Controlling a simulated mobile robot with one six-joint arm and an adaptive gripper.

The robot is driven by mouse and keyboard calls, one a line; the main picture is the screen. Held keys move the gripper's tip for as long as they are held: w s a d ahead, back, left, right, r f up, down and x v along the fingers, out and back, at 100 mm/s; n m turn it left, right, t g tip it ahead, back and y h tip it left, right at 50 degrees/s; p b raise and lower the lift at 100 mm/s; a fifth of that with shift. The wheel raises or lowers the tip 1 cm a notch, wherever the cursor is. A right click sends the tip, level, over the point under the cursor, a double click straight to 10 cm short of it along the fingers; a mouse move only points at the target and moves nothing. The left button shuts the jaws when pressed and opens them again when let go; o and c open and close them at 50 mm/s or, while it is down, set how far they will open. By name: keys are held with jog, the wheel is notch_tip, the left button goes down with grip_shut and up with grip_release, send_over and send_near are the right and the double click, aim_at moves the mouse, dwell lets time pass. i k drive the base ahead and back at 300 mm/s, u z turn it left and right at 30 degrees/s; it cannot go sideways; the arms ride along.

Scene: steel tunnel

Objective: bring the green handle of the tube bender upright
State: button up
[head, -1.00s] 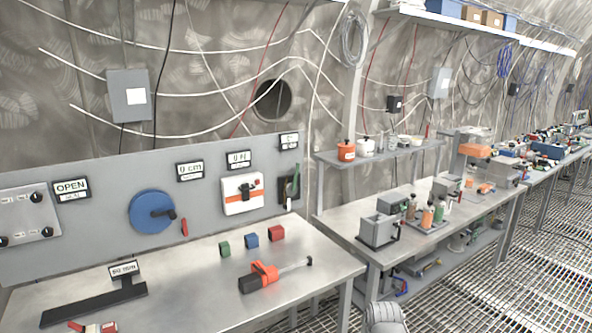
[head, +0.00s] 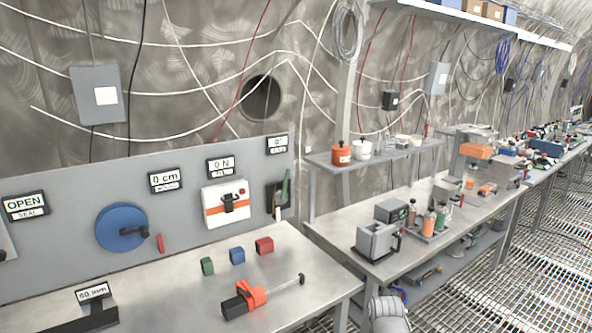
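The tube bender (head: 272,197) is at the right end of the grey panel, a dark plate with a slim green handle (head: 286,185) on its right side. The green handle looks near vertical, its top leaning slightly right; its exact angle is too small to tell. A pale rod-like piece shows below it. The small display (head: 277,145) above seems to read 0°. My gripper is not in view; only a grey rounded part, probably my arm, shows at the bottom edge, well below and right of the bender.
The panel also carries a blue wheel (head: 122,228) and a white-and-orange box (head: 226,204). On the steel bench below lie green, blue and red blocks (head: 264,245) and an orange-and-black tool (head: 246,298). A second bench (head: 340,240) stands right; grated floor (head: 460,300) is open beyond.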

aim_at(287, 173)
jog(key=u, duration=0.05)
jog(key=i, duration=1.2)
